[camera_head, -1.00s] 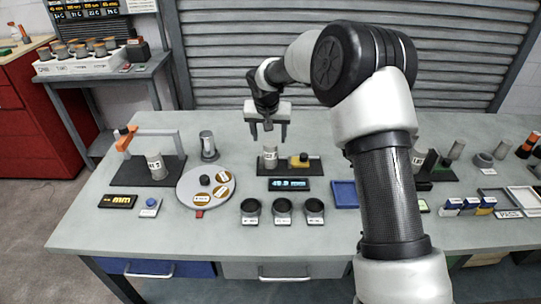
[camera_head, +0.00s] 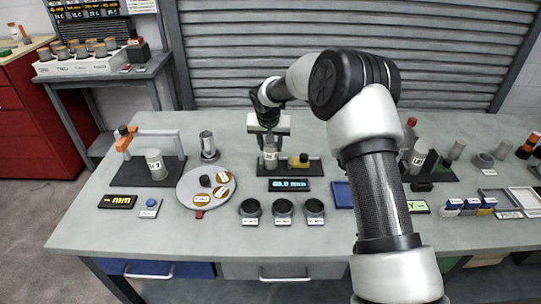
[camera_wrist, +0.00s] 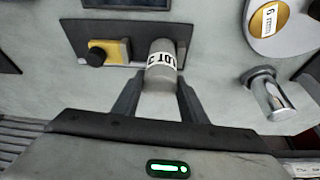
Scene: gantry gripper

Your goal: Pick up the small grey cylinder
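A small grey cylinder (camera_head: 270,158) with a white label stands upright on a black plate (camera_head: 312,168) in the middle of the bench. It also shows in the wrist view (camera_wrist: 161,66), with its label partly readable as "LOT". My gripper (camera_head: 269,147) is lowered over this cylinder. In the wrist view my gripper (camera_wrist: 160,82) has one finger on each side of the cylinder. The fingers look open, with no clear sign of a firm hold. The cylinder's upper part is partly hidden by the gripper in the head view.
A yellow block with a black knob (camera_head: 299,160) stands on the same plate, close on the right. A display (camera_head: 289,185) and several dark cups (camera_head: 283,208) are in front. A round disc (camera_head: 190,190) and a metal cylinder (camera_head: 208,146) are to the left.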

